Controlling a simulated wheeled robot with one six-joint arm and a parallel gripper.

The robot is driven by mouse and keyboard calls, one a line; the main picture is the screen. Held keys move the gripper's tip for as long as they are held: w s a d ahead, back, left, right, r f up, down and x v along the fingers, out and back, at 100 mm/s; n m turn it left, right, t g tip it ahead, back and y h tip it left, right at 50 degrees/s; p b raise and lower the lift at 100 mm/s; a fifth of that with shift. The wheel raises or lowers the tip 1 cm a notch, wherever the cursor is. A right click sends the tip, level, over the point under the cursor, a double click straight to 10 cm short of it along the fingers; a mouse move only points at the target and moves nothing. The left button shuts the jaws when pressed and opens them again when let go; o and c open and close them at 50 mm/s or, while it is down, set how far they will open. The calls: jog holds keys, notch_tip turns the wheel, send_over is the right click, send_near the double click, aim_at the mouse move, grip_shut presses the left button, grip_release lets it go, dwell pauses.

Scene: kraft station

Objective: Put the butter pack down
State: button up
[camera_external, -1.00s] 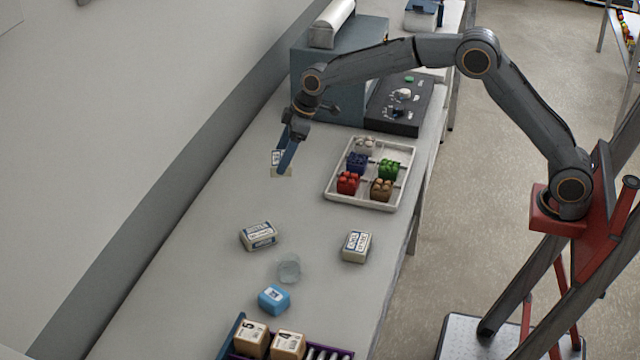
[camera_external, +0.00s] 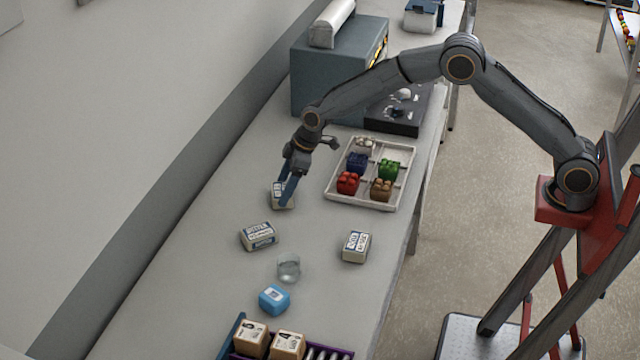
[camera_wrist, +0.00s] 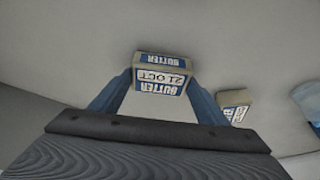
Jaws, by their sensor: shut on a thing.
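My gripper (camera_external: 286,192) is shut on a butter pack (camera_external: 278,196), a pale block with a blue and white label. In the wrist view the pack (camera_wrist: 161,75) sits between my two blue fingers, and its label reads "BUTTER" and "21 OCT". The pack is low over the bench (camera_external: 200,255) behind the fingers; I cannot tell whether it touches the surface. A similar labelled pack (camera_external: 259,236) lies on the bench nearer the camera, and one pack also shows in the wrist view (camera_wrist: 235,104). Another pack (camera_external: 356,246) lies to the right.
A white divided tray (camera_external: 335,188) with coloured items stands right of my gripper. A clear glass (camera_external: 288,267), a blue pack (camera_external: 274,299) and a crate (camera_external: 232,335) with numbered boxes lie towards the front. A grey machine (camera_external: 325,85) stands behind. The bench to the left is bare.

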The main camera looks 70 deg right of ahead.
jog(key=shift+f, duration=0.1)
jog(key=o, duration=1.2)
jog(key=shift+r, duration=0.35)
jog(key=b+v, duration=0.3)
jog(key=v, duration=0.8)
jog(key=shift+s+r, duration=0.25)
